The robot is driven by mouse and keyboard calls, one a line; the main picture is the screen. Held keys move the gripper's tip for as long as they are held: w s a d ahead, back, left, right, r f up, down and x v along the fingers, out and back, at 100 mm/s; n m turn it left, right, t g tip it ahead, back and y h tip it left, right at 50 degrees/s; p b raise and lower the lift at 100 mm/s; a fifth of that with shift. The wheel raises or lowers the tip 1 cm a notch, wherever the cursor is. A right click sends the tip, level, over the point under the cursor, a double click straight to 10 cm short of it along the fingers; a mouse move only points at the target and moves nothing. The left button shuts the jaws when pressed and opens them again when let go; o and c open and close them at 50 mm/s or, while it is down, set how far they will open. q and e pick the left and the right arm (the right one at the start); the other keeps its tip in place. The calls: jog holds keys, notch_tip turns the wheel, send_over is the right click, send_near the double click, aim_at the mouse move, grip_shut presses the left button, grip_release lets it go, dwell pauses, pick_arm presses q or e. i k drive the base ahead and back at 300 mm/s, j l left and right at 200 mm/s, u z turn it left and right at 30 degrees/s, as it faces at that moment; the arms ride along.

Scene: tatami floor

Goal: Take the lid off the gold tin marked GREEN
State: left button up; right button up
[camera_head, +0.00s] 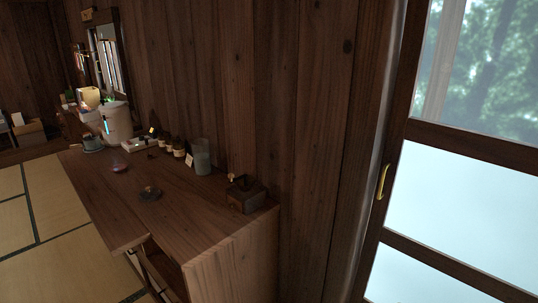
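I cannot make out a gold tin marked GREEN in the head view; the items on the wooden counter (190,230) are small and dim. A row of small dark jars with pale lower parts (178,151) stands along the wall at the back of the counter, too small to read any marking. Neither of my grippers is in view.
A dark box (245,194) sits at the counter's near right end, with a grey-green cylinder (201,157) behind it. A sliding door with a brass handle (383,181) is at right. Tatami floor (60,225) at left is open.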

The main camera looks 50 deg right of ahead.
aim_at(168, 139)
jog(key=i+j+z, duration=0.15)
jog(key=z, duration=0.25)
jog(key=i+j+z, duration=0.1)
jog(key=z, duration=0.3)
jog(key=j+z, duration=0.25)
jog(key=z, duration=0.15)
jog(key=i+j+z, duration=0.1)
jog(key=j+z, duration=0.15)
jog(key=z, duration=0.15)
jog(key=j, duration=0.6)
jog(key=i+j, duration=0.15)
jog(key=j, duration=0.4)
jog(key=i+j, duration=0.1)
jog(key=j, duration=0.15)
jog(key=i+j+z, duration=0.15)
jog(key=j, duration=0.15)
jog(key=k, duration=0.1)
